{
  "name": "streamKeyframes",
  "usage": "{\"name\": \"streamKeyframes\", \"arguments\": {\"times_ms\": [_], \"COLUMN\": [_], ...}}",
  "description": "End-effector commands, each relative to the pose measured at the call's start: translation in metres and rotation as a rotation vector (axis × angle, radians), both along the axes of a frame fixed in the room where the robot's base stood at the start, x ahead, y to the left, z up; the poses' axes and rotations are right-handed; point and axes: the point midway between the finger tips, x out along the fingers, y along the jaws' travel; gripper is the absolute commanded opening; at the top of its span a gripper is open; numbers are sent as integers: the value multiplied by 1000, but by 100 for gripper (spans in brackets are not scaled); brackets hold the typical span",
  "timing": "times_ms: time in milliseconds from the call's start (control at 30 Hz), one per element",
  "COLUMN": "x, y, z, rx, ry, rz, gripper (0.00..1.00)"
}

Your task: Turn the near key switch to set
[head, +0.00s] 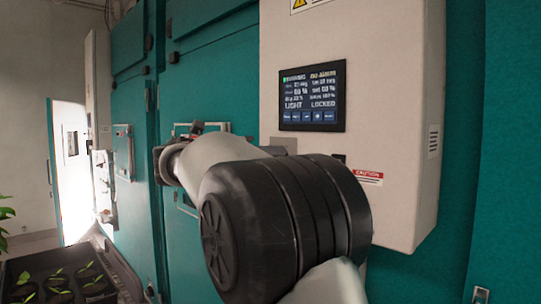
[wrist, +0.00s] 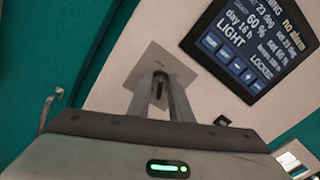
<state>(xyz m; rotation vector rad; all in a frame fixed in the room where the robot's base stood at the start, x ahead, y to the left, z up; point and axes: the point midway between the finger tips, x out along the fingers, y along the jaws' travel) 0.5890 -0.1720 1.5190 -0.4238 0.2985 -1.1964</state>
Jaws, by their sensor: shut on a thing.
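The key switch has a grey square plate (wrist: 184,64) on the cream control box, left of the screen in the wrist view. My gripper (wrist: 158,84) is shut on the dark key (wrist: 158,90) at the plate; the fingers hide most of it, so its exact angle is hard to tell. In the head view part of the plate (head: 284,145) shows below the screen, and my arm covers the key. The screen (head: 312,97) reads "LIGHT" and "LOCKED"; it also shows in the wrist view (wrist: 250,45).
The control box (head: 390,80) stands out from teal chamber doors (head: 215,80). A caution label (head: 368,176) is below the screen. A second cream box (head: 103,180) is farther left. Potted seedlings (head: 58,280) stand in a dark tray at lower left.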

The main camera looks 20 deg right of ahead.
Motion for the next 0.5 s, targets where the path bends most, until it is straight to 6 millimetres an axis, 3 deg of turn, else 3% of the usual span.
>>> {"name": "streamKeyframes", "arguments": {"times_ms": [500], "x": [-3], "y": [-1], "z": [1], "rx": [130], "ry": [-364], "rz": [0], "gripper": [0]}}
